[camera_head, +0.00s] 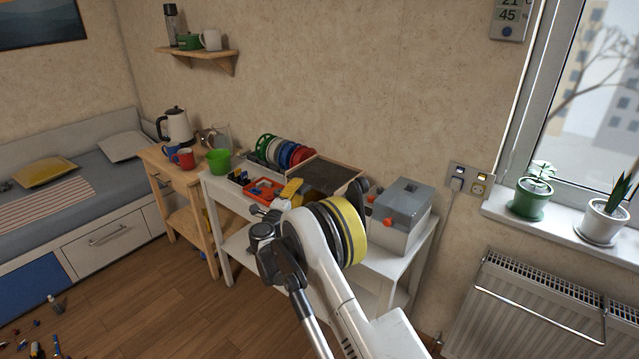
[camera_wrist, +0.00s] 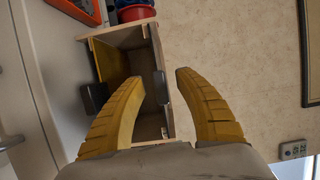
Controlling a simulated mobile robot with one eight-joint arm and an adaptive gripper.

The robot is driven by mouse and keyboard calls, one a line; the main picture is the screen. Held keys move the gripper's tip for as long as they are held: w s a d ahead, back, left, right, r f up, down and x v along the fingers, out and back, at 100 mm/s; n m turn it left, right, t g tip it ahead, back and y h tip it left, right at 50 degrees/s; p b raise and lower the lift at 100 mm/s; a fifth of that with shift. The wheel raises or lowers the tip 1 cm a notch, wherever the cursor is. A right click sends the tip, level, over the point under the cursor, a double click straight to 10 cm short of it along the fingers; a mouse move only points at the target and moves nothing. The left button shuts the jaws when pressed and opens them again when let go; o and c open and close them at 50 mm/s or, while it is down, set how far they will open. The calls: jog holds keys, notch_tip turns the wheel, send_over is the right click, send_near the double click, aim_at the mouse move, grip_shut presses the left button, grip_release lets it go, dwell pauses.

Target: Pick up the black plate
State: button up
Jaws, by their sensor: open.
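A row of round plates (camera_head: 284,151) stands on edge on the white table, with green, white, blue and red ones showing. I cannot clearly make out a black plate among them. A dark rounded piece (camera_head: 357,189) stands at the right side of a wooden box; whether it is a plate I cannot tell. My gripper (camera_wrist: 160,77) is open and empty, its yellow fingers apart. In the wrist view, the fingers are in front of the wooden box (camera_wrist: 120,38), with a dark piece (camera_wrist: 161,87) seen between them. In the head view, my arm partly hides the box and the table.
The white table (camera_head: 228,193) also holds a green cup (camera_head: 218,161), an orange-red tray (camera_head: 263,190) and a grey box (camera_head: 402,207) at the right. A wooden table with a kettle (camera_head: 175,126) stands left. The wall is close behind. A radiator (camera_head: 540,300) is at right.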

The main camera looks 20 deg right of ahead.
jog(key=shift+w, duration=0.15)
grip_shut()
jog(key=shift+r, duration=0.2)
